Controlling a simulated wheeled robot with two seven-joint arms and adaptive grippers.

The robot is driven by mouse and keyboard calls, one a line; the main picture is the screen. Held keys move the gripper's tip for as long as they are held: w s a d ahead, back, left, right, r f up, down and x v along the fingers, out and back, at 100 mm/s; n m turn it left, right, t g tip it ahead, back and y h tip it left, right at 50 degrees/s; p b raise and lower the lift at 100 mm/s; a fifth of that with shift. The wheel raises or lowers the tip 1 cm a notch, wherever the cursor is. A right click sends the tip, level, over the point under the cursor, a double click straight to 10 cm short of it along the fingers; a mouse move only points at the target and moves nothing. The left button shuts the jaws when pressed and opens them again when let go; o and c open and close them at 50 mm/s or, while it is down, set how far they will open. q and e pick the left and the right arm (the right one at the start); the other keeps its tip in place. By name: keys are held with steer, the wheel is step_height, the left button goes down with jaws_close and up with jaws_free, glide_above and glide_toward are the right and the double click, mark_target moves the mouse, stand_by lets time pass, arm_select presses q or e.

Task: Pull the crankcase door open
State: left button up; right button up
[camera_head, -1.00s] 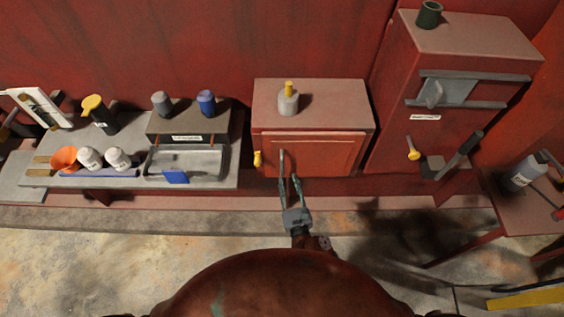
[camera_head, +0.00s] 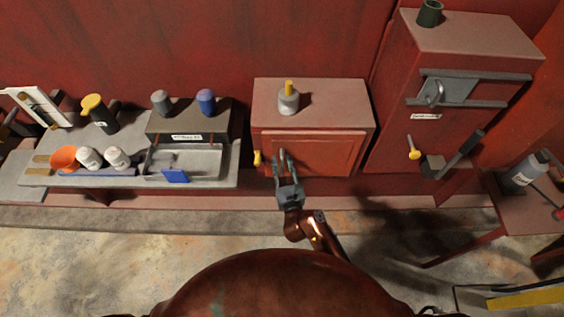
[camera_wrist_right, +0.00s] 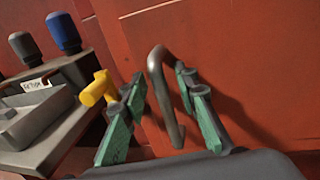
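The crankcase door (camera_head: 325,152) is the red framed panel on the front of the low red cabinet in the middle of the head view. It looks closed. Its grey bar handle (camera_wrist_right: 162,85) stands upright at the door's left side in the right wrist view. My right gripper (camera_head: 285,156) is at the handle, its fingers pointing at the door. In the wrist view the gripper (camera_wrist_right: 163,84) is open, with one green finger on each side of the handle and gaps visible. In the head view the fingers largely hide the handle. My left gripper is not in view.
A yellow latch-like piece (camera_head: 257,158) sits at the door's left edge, close to my left finger in the wrist view (camera_wrist_right: 97,88). A grey bottle (camera_head: 288,103) stands on the cabinet. A tray bench (camera_head: 215,170) is left; a tall red cabinet (camera_head: 390,140) is right.

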steer(key=shift+c, duration=0.7)
jaws_close()
